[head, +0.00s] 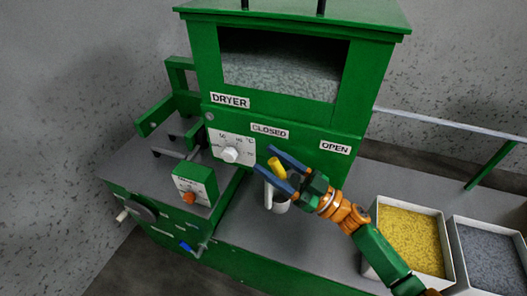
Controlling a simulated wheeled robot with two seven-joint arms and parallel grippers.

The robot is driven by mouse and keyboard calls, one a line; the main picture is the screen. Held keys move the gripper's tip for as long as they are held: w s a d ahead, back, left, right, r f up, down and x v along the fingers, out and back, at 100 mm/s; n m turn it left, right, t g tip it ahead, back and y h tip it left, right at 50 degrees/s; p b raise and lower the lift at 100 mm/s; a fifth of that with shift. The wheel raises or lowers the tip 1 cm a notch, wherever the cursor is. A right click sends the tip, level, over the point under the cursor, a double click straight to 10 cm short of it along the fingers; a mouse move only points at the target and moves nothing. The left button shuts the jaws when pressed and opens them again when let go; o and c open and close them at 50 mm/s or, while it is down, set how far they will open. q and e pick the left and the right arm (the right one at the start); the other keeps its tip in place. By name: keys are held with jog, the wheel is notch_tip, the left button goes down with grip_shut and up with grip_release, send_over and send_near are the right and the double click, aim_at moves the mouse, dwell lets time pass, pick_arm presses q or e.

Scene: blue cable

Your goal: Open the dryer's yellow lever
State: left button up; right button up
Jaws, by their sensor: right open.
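The green dryer (278,117) stands at the back centre, with a DRYER label, a CLOSED label and an OPEN label on its front. The yellow lever (278,168) sticks out below the CLOSED label. My right gripper (271,168) reaches in from the lower right, its two blue fingers apart on either side of the lever. I cannot tell whether a finger touches it. A pale spout or cup (277,203) shows just below the gripper, partly hidden by it. My left gripper is not in view.
A white dial (230,154) is left of the lever. A green control box with an orange knob (189,197) stands at the left. Bins of yellow granules (409,238) and grey granules (491,258) are at the lower right. The grey tabletop (248,222) is bare in front.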

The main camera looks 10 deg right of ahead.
jog(key=shift+x, duration=1.05)
jog(key=shift+s+d+f, duration=0.1)
jog(key=shift+f, duration=0.05)
grip_shut()
dwell(0.4)
